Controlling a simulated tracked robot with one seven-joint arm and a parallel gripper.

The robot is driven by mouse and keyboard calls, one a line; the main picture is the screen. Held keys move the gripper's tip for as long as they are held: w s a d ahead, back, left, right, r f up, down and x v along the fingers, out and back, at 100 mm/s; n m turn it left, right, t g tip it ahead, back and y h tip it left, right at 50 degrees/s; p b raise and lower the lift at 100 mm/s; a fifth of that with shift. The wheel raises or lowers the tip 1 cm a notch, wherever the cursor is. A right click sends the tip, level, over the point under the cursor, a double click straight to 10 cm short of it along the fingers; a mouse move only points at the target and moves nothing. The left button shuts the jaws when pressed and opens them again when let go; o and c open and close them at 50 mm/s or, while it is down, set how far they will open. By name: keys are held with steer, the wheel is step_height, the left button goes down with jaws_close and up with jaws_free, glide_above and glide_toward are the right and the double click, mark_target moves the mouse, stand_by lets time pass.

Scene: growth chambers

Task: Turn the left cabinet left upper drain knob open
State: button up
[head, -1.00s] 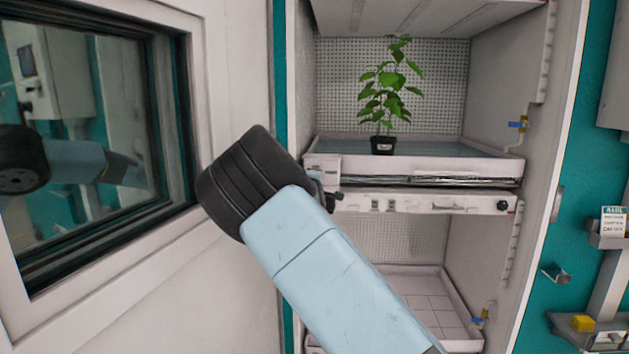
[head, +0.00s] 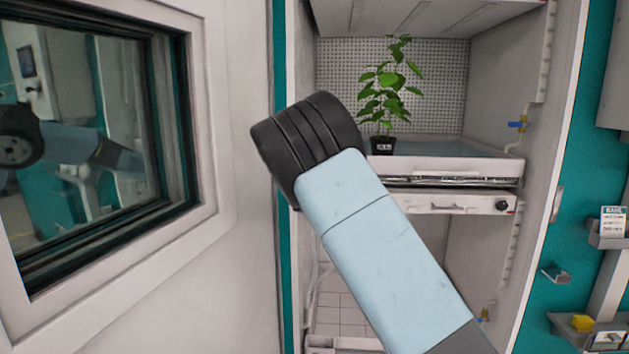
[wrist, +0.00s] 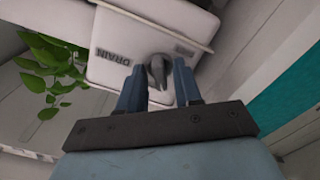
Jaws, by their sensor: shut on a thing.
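The drain knob (wrist: 158,68) is a dark grey knob on a white panel (wrist: 112,80) marked DRAIN in the wrist view. My gripper (wrist: 158,84) has its two blue fingers on either side of the knob, shut on it. In the head view my light blue arm and black wrist joint hide the gripper, the knob and the left end of the upper tray. The visible right part of the upper tray (head: 470,169) holds shallow water and a potted plant (head: 383,144).
The open cabinet door (head: 240,250) with its window stands close on the left. A shelf front (head: 440,203) with a black knob (head: 502,206) lies below the tray. A blue-handled valve (head: 517,125) is on the right wall. The plant's leaves (wrist: 50,60) show left of the panel.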

steer(key=m, duration=0.6)
steer(key=shift+f+m, duration=0.3)
stand_by(0.3)
steer(key=o, duration=0.7)
steer(key=shift+r, duration=0.1)
steer(key=s, duration=1.3)
steer(key=shift+s+a, duration=0.25)
steer(key=shift+s, duration=0.15)
